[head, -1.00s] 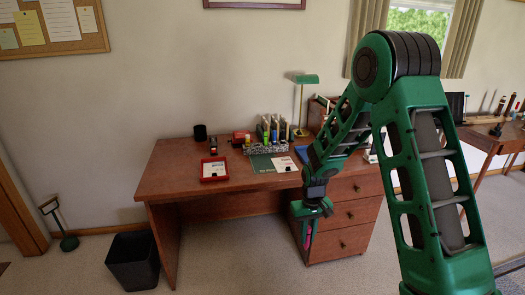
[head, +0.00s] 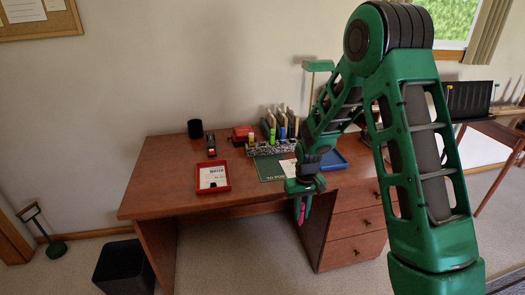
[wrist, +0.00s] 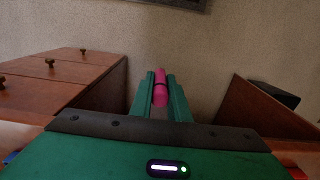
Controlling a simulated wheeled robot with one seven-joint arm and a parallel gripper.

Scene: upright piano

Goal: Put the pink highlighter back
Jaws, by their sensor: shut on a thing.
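My gripper (head: 300,207) is shut on the pink highlighter (wrist: 161,93) and holds it in front of the desk, below the level of the desktop. In the head view only a small pink part of the highlighter (head: 301,213) shows. In the wrist view it lies between both fingers (wrist: 161,85), pointing away from my wrist. A speckled desk organizer (head: 262,150) stands at the back of the desktop, with green, yellow and blue pens or markers and other upright items in it. My arm hides its right side.
The brown desk (head: 160,180) carries a red tray (head: 213,189) with paper, a black cup (head: 195,128), a green mat (head: 268,170) and a blue tray (head: 335,160). Drawers with knobs (head: 357,222) are on its right. A dark bin (head: 125,268) stands on the floor at left.

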